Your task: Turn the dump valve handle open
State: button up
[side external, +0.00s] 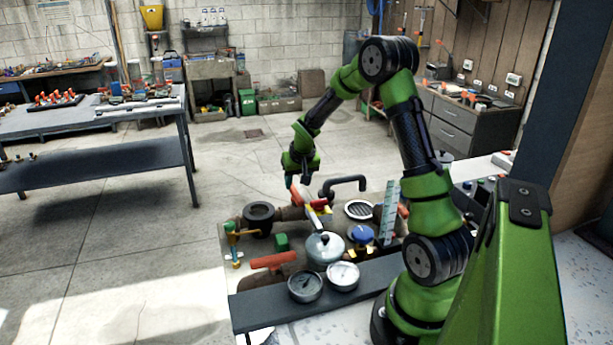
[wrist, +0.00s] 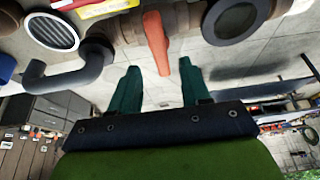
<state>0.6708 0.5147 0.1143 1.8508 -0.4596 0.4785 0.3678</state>
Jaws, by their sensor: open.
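A red lever handle (side external: 296,197) stands up from the brown pipework, just under my gripper (side external: 302,182) in the side view. In the wrist view the same orange-red handle (wrist: 156,40) points between the two green fingers of my gripper (wrist: 159,68). The fingers are apart, one on each side of the handle's end, with visible gaps; I see no contact. A second red handle (side external: 272,261) lies flat nearer the front. No readable label shows which one is the dump valve's.
A black bent pipe (side external: 345,184), a round grate (side external: 359,209), a dark ring fitting (side external: 259,217), a grey lidded pot (side external: 325,247) and a blue knob (side external: 360,234) crowd the pit. Open floor lies to the left.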

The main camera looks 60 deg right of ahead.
aim_at(296, 191)
jog(key=shift+x, duration=2.35)
grip_shut()
